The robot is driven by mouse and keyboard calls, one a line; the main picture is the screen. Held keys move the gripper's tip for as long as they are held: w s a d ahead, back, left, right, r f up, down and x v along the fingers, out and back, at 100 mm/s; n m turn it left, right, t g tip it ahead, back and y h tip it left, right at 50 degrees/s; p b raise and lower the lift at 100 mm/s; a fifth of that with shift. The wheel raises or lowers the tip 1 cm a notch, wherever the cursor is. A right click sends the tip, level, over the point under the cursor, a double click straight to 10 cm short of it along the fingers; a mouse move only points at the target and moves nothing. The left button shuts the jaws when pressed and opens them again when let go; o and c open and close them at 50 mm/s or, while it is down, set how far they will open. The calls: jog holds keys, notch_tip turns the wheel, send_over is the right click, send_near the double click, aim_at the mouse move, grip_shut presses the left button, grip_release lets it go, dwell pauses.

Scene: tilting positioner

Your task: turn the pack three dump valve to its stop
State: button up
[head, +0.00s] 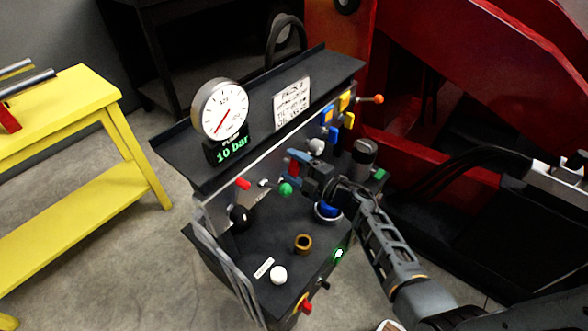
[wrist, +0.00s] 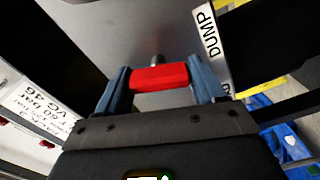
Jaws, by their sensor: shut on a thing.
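The dump valve handle (wrist: 160,78) is a red bar on a short metal stem (wrist: 157,60) in the wrist view. It lies across the picture between the two blue fingers of my gripper (wrist: 163,82), which is shut on it. A white label (wrist: 209,38) reading DUMP stands just right of the stem. In the head view my gripper (head: 299,163) is at the front panel of the dark bench, and the handle is mostly hidden there. The round gauge (head: 224,112) stands on top, its needle pointing lower left, with a green display (head: 233,149) reading 10 bar.
The panel also carries a red knob (head: 243,184), a green knob (head: 286,189) and yellow and blue parts (head: 345,101). A yellow table (head: 70,105) stands left, with open floor between.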

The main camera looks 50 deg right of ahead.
jog(key=shift+f+n+b, duration=0.2)
jog(key=shift+n+b, duration=0.55)
jog(key=shift+n, duration=1.25)
jog(key=o, duration=1)
jog(key=shift+c, duration=0.2)
jog(key=s, duration=0.8)
jog(key=shift+w+d, duration=0.1)
jog(key=s+a+r+m+h, duration=0.1)
jog(key=s+a+r+m, duration=0.25)
jog(key=s+a, duration=0.35)
jog(key=s+a+r+m, duration=0.2)
jog(key=s+a+m, duration=0.3)
jog(key=s+a, duration=0.25)
jog(key=s+a+r+m+g, duration=0.1)
jog(key=s+a+r+m, duration=0.3)
jog(key=s, duration=0.4)
jog(key=s+a+r+m+g, duration=0.2)
jog(key=s+a+r+m, duration=0.2)
jog(key=s+r+m, duration=0.2)
notch_tip(320, 180, up, 2)
jog(key=shift+s+r, duration=0.1)
jog(key=shift+s, duration=0.8)
